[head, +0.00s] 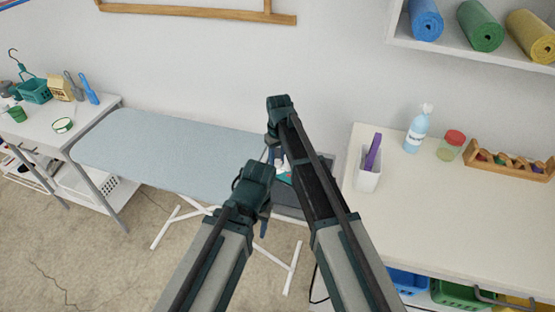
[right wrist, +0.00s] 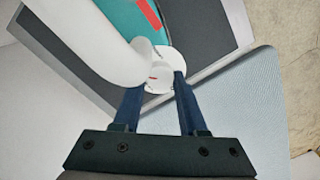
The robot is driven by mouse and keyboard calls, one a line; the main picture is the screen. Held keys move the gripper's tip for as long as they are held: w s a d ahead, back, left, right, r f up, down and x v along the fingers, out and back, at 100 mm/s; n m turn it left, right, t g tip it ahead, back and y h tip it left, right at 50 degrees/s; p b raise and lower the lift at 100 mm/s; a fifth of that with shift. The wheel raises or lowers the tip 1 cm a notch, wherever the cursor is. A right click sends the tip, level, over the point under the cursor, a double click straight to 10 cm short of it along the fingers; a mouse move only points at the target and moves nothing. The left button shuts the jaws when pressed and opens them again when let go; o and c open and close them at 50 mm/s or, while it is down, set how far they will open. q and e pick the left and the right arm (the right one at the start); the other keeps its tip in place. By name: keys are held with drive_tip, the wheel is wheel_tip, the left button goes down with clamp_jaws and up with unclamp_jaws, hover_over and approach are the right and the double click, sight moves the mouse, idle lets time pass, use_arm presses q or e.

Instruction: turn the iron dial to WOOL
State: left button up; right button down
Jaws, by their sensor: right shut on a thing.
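The iron shows in the right wrist view with a white curved handle (right wrist: 92,38), a teal body (right wrist: 122,14) and a red patch. Its round white dial (right wrist: 165,72) carries a small red mark; I cannot read any lettering. My right gripper (right wrist: 156,86) has its two dark blue fingers on either side of the dial, shut on it. In the head view the iron (head: 284,176) is mostly hidden behind my arms. My left gripper (head: 265,220) hangs near the board's right end, its fingers too hidden to judge.
The iron rests on a dark grey plate (right wrist: 205,28) at the end of the pale blue ironing board (head: 170,150). A cream counter (head: 450,225) stands to the right with a white holder (head: 368,180), spray bottle (head: 417,130) and jar (head: 451,146). A side table stands left.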

sight(279, 163)
idle(0.3)
drive_tip(key=shift+c, duration=2.2)
unclamp_jaws()
wheel_tip(279, 163, up, 14)
drive_tip(key=p, duration=1.3)
drive_tip(key=shift+d+p, duration=0.15)
drive_tip(key=shift+p, duration=0.25)
drive_tip(key=shift+f, duration=0.1)
drive_tip(key=s+d+f+m+b, duration=0.1)
drive_tip(key=s+d+f+b, duration=0.1)
drive_tip(key=s, duration=1.1)
drive_tip(key=s+d+f+m+h+b, duration=0.1)
drive_tip(key=s+d+f+b, duration=0.1)
drive_tip(key=s, duration=1.2)
drive_tip(key=shift+d, duration=0.5)
